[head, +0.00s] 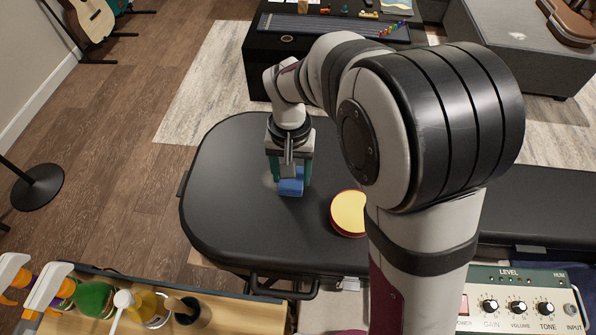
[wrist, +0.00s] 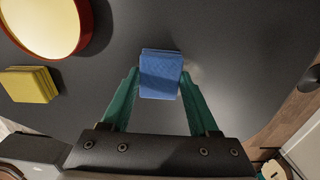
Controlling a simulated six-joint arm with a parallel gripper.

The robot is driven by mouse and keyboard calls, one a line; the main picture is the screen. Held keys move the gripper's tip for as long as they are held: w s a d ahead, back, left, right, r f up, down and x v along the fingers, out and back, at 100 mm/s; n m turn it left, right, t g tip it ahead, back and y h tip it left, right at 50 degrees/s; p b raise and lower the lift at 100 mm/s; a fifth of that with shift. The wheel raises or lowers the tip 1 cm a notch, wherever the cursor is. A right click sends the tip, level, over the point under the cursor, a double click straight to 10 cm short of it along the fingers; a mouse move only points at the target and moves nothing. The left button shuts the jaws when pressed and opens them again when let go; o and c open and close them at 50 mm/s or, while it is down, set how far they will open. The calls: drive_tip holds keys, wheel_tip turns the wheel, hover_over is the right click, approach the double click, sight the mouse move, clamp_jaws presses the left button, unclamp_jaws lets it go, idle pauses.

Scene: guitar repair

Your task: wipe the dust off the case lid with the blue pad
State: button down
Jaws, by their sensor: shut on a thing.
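The blue pad (head: 291,187) is between the green fingers of my gripper (head: 290,176), low over the black case lid (head: 225,215). In the wrist view the fingers of my gripper (wrist: 160,80) are shut on the sides of the blue pad (wrist: 160,72). I cannot tell for sure whether the pad touches the lid. A faint pale smudge, perhaps dust, shows on the case lid (wrist: 240,60) just right of the pad in the wrist view. The lid under the pad is hidden.
A round red-rimmed tin with a yellow top (head: 348,213) stands on the lid, right of my gripper. A yellow pad (wrist: 30,85) lies near it in the wrist view. Bottles (head: 95,298) and an amplifier (head: 520,300) stand in front. The lid's left part is clear.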

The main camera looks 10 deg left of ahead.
drive_tip(key=shift+a, duration=2.2)
drive_tip(key=shift+d, duration=3)
drive_tip(key=shift+a, duration=3)
drive_tip(key=shift+d, duration=0.1)
drive_tip(key=shift+d, duration=2.9)
